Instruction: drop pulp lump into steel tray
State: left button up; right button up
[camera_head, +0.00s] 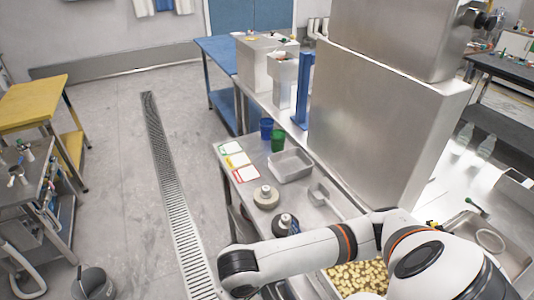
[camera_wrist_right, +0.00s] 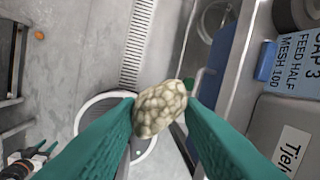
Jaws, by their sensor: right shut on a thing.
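A pale, greenish-beige pulp lump (camera_wrist_right: 160,108) with a knobbly surface is pinched between the teal fingers of my right gripper (camera_wrist_right: 161,105) in the right wrist view. The lump is held in the air, with the floor and a round white-rimmed thing seen behind it. In the head view, an empty rectangular steel tray (camera_head: 290,165) sits on the steel table, beyond my right arm. My right gripper and the lump do not show in the head view.
Green (camera_head: 278,140) and blue (camera_head: 266,127) cups stand behind the tray. A tall steel housing (camera_head: 380,120) rises to the right. A container of yellowish pieces (camera_head: 358,277) lies near my arm.

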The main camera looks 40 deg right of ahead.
aim_at(295, 168)
jog(key=i+z, duration=0.45)
jog(key=i+j+z, duration=0.25)
jog(key=z, duration=0.25)
jog(key=i+j+z, duration=0.65)
jog(key=z, duration=0.25)
jog(key=i+j+z, duration=0.15)
jog(key=j+z, duration=0.35)
jog(key=i, duration=0.45)
